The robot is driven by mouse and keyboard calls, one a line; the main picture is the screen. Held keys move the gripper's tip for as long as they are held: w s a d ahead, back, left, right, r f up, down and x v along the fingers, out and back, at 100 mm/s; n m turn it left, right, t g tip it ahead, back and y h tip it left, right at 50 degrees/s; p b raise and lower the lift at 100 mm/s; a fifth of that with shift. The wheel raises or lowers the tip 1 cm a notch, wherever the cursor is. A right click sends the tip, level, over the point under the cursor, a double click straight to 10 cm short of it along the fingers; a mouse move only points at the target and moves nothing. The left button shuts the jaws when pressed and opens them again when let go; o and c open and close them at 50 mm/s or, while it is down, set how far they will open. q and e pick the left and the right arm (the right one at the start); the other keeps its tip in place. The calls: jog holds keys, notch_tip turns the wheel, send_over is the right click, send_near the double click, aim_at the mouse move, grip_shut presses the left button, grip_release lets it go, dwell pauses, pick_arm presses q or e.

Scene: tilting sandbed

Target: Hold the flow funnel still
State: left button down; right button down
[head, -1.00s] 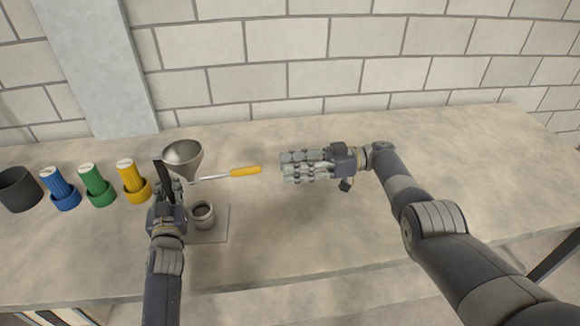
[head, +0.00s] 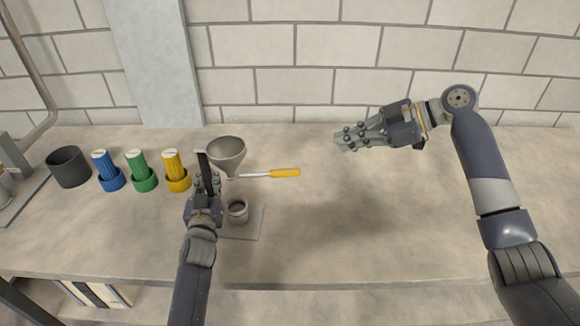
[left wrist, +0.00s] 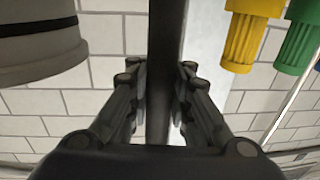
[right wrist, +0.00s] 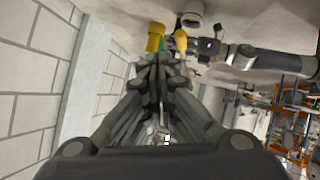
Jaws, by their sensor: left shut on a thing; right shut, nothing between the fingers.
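A grey metal funnel (head: 226,155) is held above the table, above and slightly behind a small grey cup (head: 238,211) on a flat plate (head: 250,222). My left gripper (head: 207,181) is beside the funnel's left side, shut on a dark upright bar (head: 201,162). The bar also shows between the fingers in the left wrist view (left wrist: 164,70). Its join to the funnel is hidden. My right gripper (head: 340,142) is shut and empty, well right of the funnel over the back of the table; its closed fingers show in the right wrist view (right wrist: 160,62).
A yellow-handled tool (head: 285,173) shows right of the funnel. Yellow (head: 176,170), green (head: 141,171) and blue (head: 107,171) ribbed containers and a dark pot (head: 68,167) stand in a row to the left. The table's right half (head: 400,220) is clear below my right gripper.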

aim_at(290, 170)
jog(key=s+a+r+n+t+h, duration=0.1)
jog(key=s+a+r+n, duration=0.3)
jog(key=s, duration=0.4)
jog(key=shift+m, duration=0.6)
jog(key=x, duration=0.4)
jog(key=d+f+x, duration=0.1)
jog(key=x, duration=0.9)
jog(key=shift+w+d+f, duration=0.15)
jog(key=shift+w+f, duration=0.2)
jog(key=shift+w, duration=0.05)
jog(key=shift+w, duration=0.1)
jog(key=shift+w+d+n+g, duration=0.15)
jog(key=shift+w+n+g, duration=0.45)
jog(key=shift+w+n, duration=0.3)
jog(key=shift+w+n+g, duration=0.4)
